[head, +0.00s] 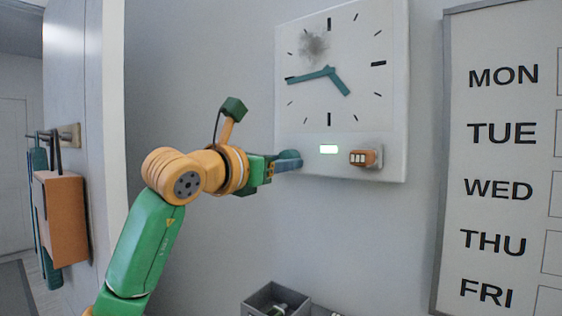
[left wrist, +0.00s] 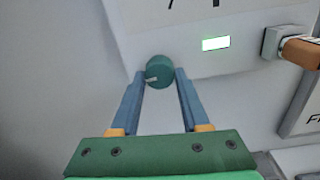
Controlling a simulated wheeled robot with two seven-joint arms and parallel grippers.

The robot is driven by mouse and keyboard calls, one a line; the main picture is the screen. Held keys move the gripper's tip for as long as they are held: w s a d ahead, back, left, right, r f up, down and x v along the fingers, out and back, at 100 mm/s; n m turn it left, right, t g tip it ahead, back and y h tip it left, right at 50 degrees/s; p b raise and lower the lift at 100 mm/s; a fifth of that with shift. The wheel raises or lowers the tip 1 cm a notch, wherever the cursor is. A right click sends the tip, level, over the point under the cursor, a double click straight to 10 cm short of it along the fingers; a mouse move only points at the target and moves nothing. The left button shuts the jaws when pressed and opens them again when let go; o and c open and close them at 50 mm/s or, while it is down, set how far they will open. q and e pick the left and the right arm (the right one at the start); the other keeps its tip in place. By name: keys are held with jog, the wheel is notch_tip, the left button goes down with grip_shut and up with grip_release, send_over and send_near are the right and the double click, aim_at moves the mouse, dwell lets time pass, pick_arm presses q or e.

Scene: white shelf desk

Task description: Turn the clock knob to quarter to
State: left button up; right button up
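The white wall clock (head: 345,150) has a long teal hand (head: 308,75) pointing left at the nine mark. Its short teal hand (head: 340,86) points down and right, between four and five. The round teal clock knob (left wrist: 160,72) has a pale mark pointing left; it also shows at the panel's lower left in the head view (head: 290,154). My left gripper (left wrist: 160,84) is open at the knob, one blue finger to each side, with small gaps visible. In the head view, its fingers (head: 288,165) partly cover the knob. My right gripper is not in view.
A small lit green display (head: 328,149) and an orange block on a mount (head: 364,158) are on the clock's lower panel. A weekday board (head: 500,104) hangs to the right. A grey bin (head: 262,296) sits below. The wall between is clear.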

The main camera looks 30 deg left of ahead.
pick_arm(q)
grip_shut()
jog(key=shift+m, duration=0.5)
jog(key=o, duration=0.9)
grip_release()
jog(key=shift+o, duration=1)
jog(key=shift+w, duration=0.15)
jog(key=s+b, duration=0.3)
jog(key=s, duration=0.4)
jog(key=shift+a, duration=0.35)
